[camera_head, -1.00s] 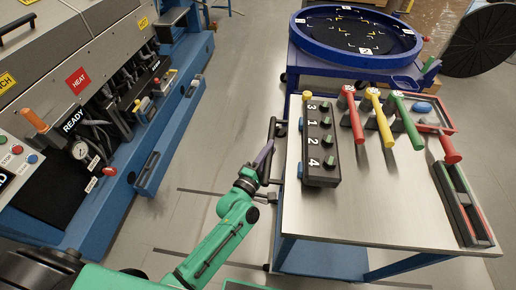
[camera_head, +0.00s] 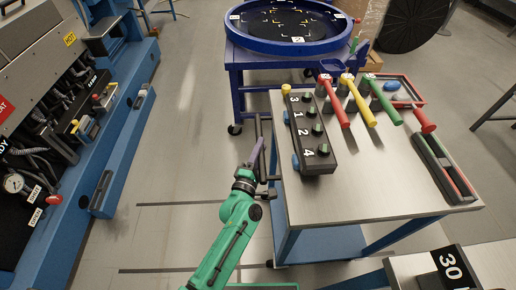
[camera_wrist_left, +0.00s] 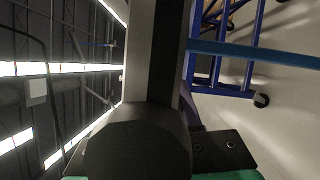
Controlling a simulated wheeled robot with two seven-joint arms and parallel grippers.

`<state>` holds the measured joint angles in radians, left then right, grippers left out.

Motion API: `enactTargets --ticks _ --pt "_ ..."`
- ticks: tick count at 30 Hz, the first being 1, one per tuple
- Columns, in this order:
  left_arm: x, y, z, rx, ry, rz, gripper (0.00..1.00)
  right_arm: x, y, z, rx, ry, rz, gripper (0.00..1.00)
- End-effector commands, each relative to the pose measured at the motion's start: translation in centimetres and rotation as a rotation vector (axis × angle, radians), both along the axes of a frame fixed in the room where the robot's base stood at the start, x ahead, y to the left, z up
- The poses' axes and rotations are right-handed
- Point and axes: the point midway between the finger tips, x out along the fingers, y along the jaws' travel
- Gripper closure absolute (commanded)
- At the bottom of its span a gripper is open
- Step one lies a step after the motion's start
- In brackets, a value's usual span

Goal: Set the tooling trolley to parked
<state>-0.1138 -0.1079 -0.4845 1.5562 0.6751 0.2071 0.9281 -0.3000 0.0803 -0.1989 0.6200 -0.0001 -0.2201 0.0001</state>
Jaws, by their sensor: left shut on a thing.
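The tooling trolley (camera_head: 372,205) has a bare metal top, a blue frame and a dark upright handle (camera_head: 262,135) on its left side. My left gripper (camera_head: 262,172) is at this handle in the head view, shut on it. The exact contact is small and partly hidden. In the left wrist view, dark gripper parts (camera_wrist_left: 150,110) fill the middle and hide the grip. Dark lines (camera_head: 190,203) are marked on the floor left of the trolley. My right gripper is not in view.
On the trolley are a numbered block (camera_head: 310,135), coloured-handled tools (camera_head: 362,105) and a rack (camera_head: 443,165). A blue ring table (camera_head: 235,75) stands behind. A machine (camera_head: 95,150) lines the left. A surface marked 30 (camera_head: 405,275) is at bottom right. Floor between machine and trolley is clear.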

Motion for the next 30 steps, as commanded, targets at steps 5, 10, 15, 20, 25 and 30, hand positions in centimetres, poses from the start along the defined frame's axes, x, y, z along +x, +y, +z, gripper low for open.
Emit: enactTargets --ticks 5,10,15,20,25,30 --pt "-0.1 0.2 -0.6 0.004 0.01 0.004 1.0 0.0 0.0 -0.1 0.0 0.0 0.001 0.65" --pt "-0.1 0.3 -0.7 0.005 0.011 0.005 1.0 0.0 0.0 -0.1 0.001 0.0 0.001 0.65" --pt "-0.1 0.3 -0.5 0.003 0.007 0.005 0.38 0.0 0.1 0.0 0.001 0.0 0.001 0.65" --pt "0.0 0.2 -0.3 0.001 0.005 0.004 0.38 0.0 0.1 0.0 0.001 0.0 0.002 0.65" --pt "-0.6 0.4 -0.4 0.001 0.005 0.004 0.38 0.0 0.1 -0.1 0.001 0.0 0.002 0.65" --pt "-3.2 1.3 -0.7 0.003 0.006 0.004 0.38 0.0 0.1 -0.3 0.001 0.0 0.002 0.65"
